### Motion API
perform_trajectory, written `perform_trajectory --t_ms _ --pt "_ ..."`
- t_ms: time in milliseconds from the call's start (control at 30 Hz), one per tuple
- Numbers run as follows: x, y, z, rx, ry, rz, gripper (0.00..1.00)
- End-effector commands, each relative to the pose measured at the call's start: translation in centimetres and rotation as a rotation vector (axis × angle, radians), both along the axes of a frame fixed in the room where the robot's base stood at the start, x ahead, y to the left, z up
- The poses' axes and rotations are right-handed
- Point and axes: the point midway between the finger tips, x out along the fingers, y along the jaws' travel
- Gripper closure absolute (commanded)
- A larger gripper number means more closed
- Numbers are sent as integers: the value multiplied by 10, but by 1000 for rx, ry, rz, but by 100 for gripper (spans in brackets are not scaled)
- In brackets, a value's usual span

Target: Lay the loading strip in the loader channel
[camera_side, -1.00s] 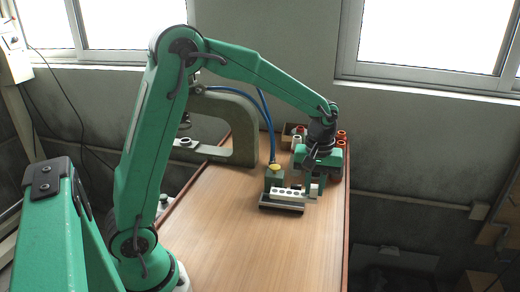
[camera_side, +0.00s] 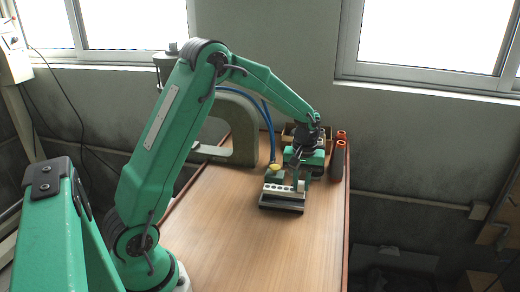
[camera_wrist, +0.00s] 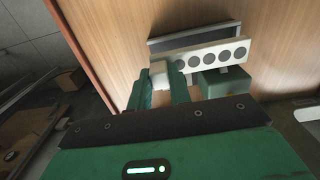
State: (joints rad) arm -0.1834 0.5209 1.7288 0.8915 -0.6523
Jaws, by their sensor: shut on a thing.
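The loading strip (camera_side: 284,189) is a white bar with a row of dark round spots. My gripper (camera_side: 303,182) is shut on its right end in the side view. In the wrist view the fingers (camera_wrist: 160,88) close on a white end piece, and the spotted strip (camera_wrist: 215,57) extends right from it. The loader channel (camera_side: 281,207), dark with a pale upper part, lies on the table just in front of the strip. In the wrist view the channel (camera_wrist: 194,38) runs alongside the strip. I cannot tell the height gap between them.
A green block with a yellow top (camera_side: 274,171) and a blue hose stands behind the strip; the block (camera_wrist: 226,82) also shows in the wrist view. Dark cylinders with orange tops (camera_side: 338,160) stand at the right edge. A grey-green C-shaped frame (camera_side: 242,145) is at left. The front table is clear.

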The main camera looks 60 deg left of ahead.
Motion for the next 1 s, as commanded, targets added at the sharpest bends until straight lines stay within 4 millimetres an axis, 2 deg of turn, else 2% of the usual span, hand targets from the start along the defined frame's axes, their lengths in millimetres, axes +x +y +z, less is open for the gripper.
perform_trajectory --t_ms 333,833,867,933,967,1000 --pt "-1 0 -35 0 3 0 100" --pt "-1 0 -42 -1 2 1 100" --pt "0 0 -42 0 1 1 77" --pt "0 0 -41 0 1 1 63" --pt "0 0 -41 0 1 1 59" --pt "0 0 -41 0 1 1 59"
